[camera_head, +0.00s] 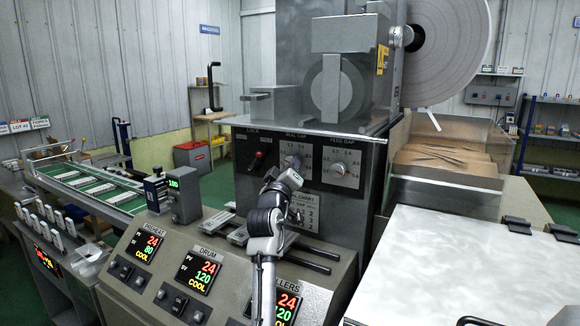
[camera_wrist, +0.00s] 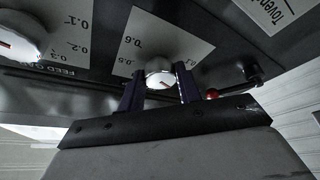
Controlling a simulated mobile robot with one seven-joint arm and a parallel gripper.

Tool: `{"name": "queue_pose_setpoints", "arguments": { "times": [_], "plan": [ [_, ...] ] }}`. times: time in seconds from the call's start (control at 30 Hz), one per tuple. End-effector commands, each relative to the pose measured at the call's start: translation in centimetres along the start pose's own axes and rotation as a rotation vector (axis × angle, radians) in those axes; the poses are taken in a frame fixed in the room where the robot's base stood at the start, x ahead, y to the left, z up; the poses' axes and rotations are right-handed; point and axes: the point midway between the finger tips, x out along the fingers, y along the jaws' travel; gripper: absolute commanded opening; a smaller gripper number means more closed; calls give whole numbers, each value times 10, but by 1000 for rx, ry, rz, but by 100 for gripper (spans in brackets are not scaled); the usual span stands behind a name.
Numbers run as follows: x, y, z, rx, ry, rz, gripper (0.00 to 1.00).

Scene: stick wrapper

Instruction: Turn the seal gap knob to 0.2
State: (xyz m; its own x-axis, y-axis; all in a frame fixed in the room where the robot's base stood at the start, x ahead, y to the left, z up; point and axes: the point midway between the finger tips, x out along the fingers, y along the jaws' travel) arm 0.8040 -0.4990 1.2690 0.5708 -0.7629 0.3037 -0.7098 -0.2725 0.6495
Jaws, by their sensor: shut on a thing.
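The seal gap knob (camera_head: 292,161) is a pale round knob on a white dial plate, on the dark front panel of the machine. In the wrist view the knob (camera_wrist: 160,78) sits between the two dark fingers of my gripper (camera_wrist: 160,88), which is shut on it. In the head view my gripper (camera_head: 287,180) is just below the knob and partly covers the dial.
The feed gap knob (camera_head: 339,169) sits close to the right on its own plate. It also shows in the wrist view (camera_wrist: 22,40). A red-tipped lock lever (camera_head: 258,156) is to the left. Below are the heater displays (camera_head: 202,272) and dark rails (camera_head: 305,262).

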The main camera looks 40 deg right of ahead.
Motion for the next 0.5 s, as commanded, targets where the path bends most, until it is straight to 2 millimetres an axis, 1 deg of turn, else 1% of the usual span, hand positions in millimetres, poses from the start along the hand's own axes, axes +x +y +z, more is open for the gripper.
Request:
{"name": "queue_pose_setpoints", "arguments": {
  "times": [0.07,0.1,0.23,0.5],
  "plan": [
    [0,0,0,-1,0,0,11],
    [0,0,0,-1,0,0,39],
    [0,0,0,0,0,0,56],
    [0,0,0,1,0,0,56]
  ]
}}
